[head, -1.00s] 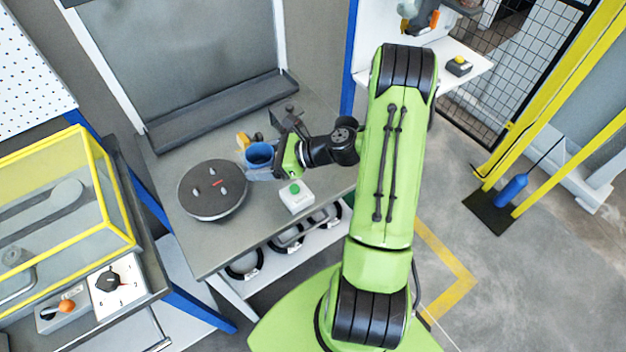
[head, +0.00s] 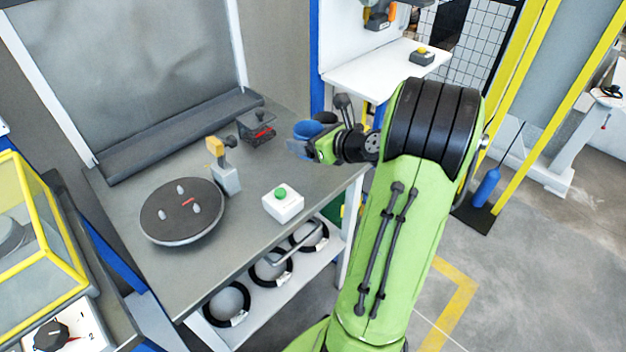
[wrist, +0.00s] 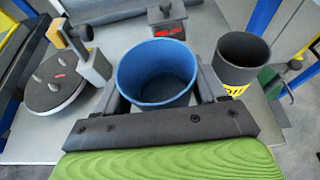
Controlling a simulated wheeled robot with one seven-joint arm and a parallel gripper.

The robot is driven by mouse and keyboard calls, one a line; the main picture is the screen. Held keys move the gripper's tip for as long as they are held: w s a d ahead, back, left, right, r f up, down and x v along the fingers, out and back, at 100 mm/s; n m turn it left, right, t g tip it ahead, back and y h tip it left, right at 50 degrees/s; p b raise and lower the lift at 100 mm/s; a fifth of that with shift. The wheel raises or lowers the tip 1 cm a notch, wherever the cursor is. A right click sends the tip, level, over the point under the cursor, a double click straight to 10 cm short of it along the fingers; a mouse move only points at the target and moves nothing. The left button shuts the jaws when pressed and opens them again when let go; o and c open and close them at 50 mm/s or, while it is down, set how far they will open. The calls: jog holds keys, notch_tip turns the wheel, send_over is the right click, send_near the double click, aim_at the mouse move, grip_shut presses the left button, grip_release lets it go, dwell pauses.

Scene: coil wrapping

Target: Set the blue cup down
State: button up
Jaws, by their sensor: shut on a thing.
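The blue cup (head: 306,129) is upright between the fingers of my gripper (head: 303,143), over the right part of the grey workbench (head: 240,235). In the wrist view, the blue cup (wrist: 157,74) fills the middle, with a dark finger on each side. My gripper (wrist: 157,95) is shut on it. The cup looks empty inside. Its base is hidden, so I cannot tell whether it touches the bench. A dark grey cup (wrist: 241,60) with a yellow label stands just right of it in the wrist view.
A round dark turntable (head: 182,211) with several pegs is on the bench at left. A lever block (head: 226,175), a green-button box (head: 283,204) and a dark box with a red mark (head: 257,129) also stand there. Bare bench lies between them.

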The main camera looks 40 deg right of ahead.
notch_tip(320, 180, down, 10)
jog(key=b, duration=0.5)
jog(key=shift+r, duration=0.15)
jog(key=o, duration=1.2)
jog(key=shift+c, duration=0.2)
